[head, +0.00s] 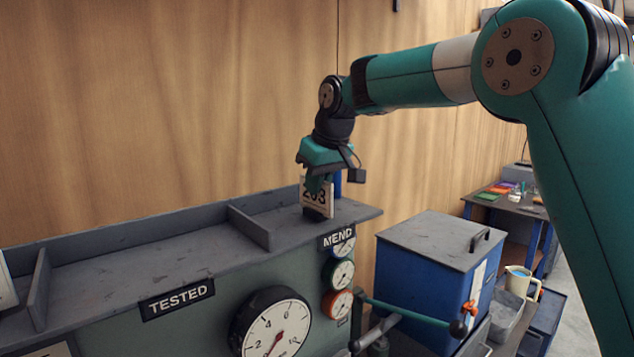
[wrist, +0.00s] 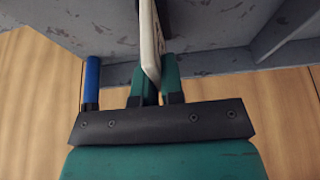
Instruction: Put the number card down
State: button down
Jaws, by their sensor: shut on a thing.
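The white number card (head: 316,197), reading 203 with its digits partly covered by a finger, is upright over the right end of the grey shelf (head: 150,252), above the MEND label (head: 338,238). A dark base shows under it. My gripper (head: 319,182) points down and is shut on the card. In the wrist view the card (wrist: 151,42) is edge-on between the two green fingers (wrist: 155,85). The base looks at or very near the shelf surface; I cannot tell whether it touches.
A low divider (head: 250,226) separates the MEND end from the empty TESTED (head: 177,298) stretch. Gauges (head: 271,325) fill the panel below. A blue lidded box (head: 425,285) stands at the right.

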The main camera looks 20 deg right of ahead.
jog(key=shift+f, duration=0.1)
jog(key=c, duration=1.2)
grip_release()
jog(key=shift+c, duration=0.2)
jog(key=v, duration=1.2)
jog(key=s+a+f+n+g, duration=0.1)
jog(key=s+a+f, duration=0.1)
jog(key=s+f, duration=0.4)
jog(key=s+a+f+g+y, duration=0.1)
jog(key=s+f, duration=0.6)
jog(key=s, duration=0.9)
jog(key=s+a+f+n+g+y, duration=0.1)
jog(key=s+a+f+g, duration=0.1)
jog(key=s+f, duration=0.5)
jog(key=s+a, duration=0.1)
jog(key=s, duration=0.3)
jog(key=shift+a+f+n, duration=0.25)
jog(key=shift+a+n, duration=0.05)
jog(key=shift+a, duration=0.05)
jog(key=shift+f, duration=0.15)
